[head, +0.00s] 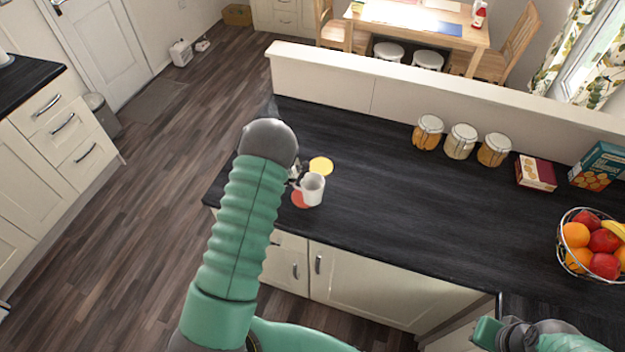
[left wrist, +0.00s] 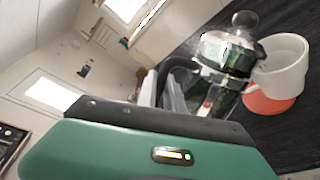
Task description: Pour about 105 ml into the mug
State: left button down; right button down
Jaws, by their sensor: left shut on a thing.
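A white mug (head: 314,187) stands upright on the dark worktop, on or over a red coaster (head: 299,200). It also shows in the left wrist view (left wrist: 283,66), beside a glass coffee press with a metal lid (left wrist: 226,52) and round knob. My left gripper (left wrist: 168,92) is shut on the press's black handle. The press is close to the mug, looks about upright, and looks dark inside; its liquid level is unclear. In the head view my left arm hides most of the press and gripper. My right gripper (head: 487,332) is at the bottom right, its jaws unclear.
A yellow coaster (head: 321,166) lies just behind the mug. Several jars (head: 461,141), a small red box (head: 536,172), a teal box (head: 600,166) and a wire fruit bowl (head: 592,245) stand further right. A raised ledge (head: 420,97) runs along the back. The worktop's middle is clear.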

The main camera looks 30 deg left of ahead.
pick_arm(q)
jog(key=shift+w+d+r+m+p, duration=0.15)
jog(key=shift+r+m+p, duration=0.15)
jog(key=shift+r, duration=0.1)
jog(key=shift+w+d+r+m+g+p, duration=0.3)
jog(key=shift+d+r+m+p, duration=0.3)
jog(key=shift+p, duration=0.25)
dwell(1.3)
jog(key=a+f+n+b, duration=0.1)
jog(key=b, duration=0.1)
jog(key=s+f+n+b, duration=0.1)
jog(key=f+b, duration=0.1)
jog(key=shift+s+a, duration=0.1)
jog(key=shift+a, duration=0.3)
jog(key=shift+d+r+t, duration=0.1)
jog(key=shift+r+t, duration=0.05)
jog(key=shift+t, duration=0.25)
jog(key=shift+a+f, duration=0.2)
jog(key=shift+s+a+f+n+b, duration=0.1)
jog(key=shift+a+f+n+b, duration=0.25)
jog(key=shift+f+n+b, duration=0.2)
jog(key=shift+s+a+n+h, duration=0.1)
jog(key=shift+a+n+h, duration=0.2)
jog(key=shift+n, duration=0.35)
jog(key=shift+f+t+b, duration=0.15)
jog(key=shift+t+b, duration=0.15)
jog(key=shift+b, duration=0.1)
jog(key=shift+d, duration=0.1)
